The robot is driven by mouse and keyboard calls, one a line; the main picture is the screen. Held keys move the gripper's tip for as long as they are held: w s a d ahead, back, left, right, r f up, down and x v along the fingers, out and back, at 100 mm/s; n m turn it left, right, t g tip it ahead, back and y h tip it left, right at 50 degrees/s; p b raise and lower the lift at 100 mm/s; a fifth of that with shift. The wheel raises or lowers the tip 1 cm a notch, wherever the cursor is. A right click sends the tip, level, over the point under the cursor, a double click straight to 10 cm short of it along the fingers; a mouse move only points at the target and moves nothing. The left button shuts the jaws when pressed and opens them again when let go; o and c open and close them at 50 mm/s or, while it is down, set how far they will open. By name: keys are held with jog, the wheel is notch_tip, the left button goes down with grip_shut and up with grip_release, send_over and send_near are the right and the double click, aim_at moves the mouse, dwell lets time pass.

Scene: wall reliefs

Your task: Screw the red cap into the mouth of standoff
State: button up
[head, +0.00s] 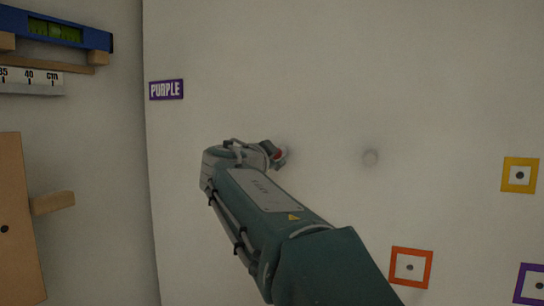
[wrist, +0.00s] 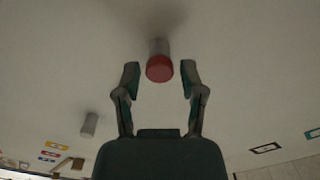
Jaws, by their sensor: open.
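The red cap (wrist: 159,69) is at the near end of a grey cylindrical standoff (wrist: 158,47) that sticks out from the pale wall in the wrist view. I cannot tell how deep it sits in the mouth. My gripper (wrist: 160,78) is open, one finger on each side of the cap, with gaps on both sides.
A second grey standoff (wrist: 90,124) stands to the left in the wrist view. A purple label (head: 166,90) and orange (head: 411,267), yellow (head: 520,175) and purple (head: 533,285) square frames are on the wall. A blue level (head: 55,30) is at upper left.

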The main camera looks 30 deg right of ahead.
jog(key=n, duration=1.3)
jog(key=shift+s, duration=0.1)
grip_shut()
jog(key=m, duration=0.5)
dwell(0.4)
jog(key=m, duration=0.5)
